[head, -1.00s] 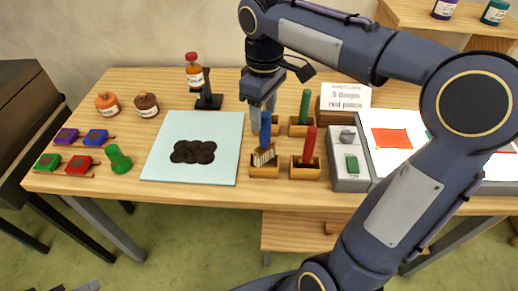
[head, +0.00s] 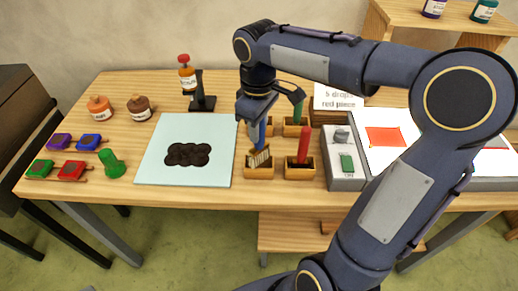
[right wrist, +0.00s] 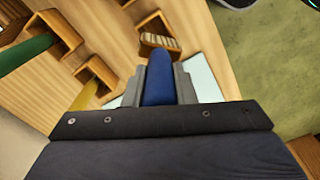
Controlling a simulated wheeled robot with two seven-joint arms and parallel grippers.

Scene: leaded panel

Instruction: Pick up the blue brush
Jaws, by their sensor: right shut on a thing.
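The blue brush (head: 261,132) stands with its handle up and its pale bristle head (head: 258,157) at the mouth of a small wooden holder (head: 258,173). My right gripper (head: 255,121) is shut on the upper part of the blue handle from above. In the right wrist view the blue handle (right wrist: 160,85) sits between both fingers, with the bristle head (right wrist: 160,42) beyond it against the holder's opening. I cannot tell whether the brush is clear of the holder. My left gripper is not in view.
Holders with a red-handled brush (head: 305,146) and a green-handled one (head: 297,112) stand close by. A pale sheet with dark blots (head: 215,130) lies to the left, and a grey tray (head: 345,183) to the right. A sign (head: 337,97) stands behind.

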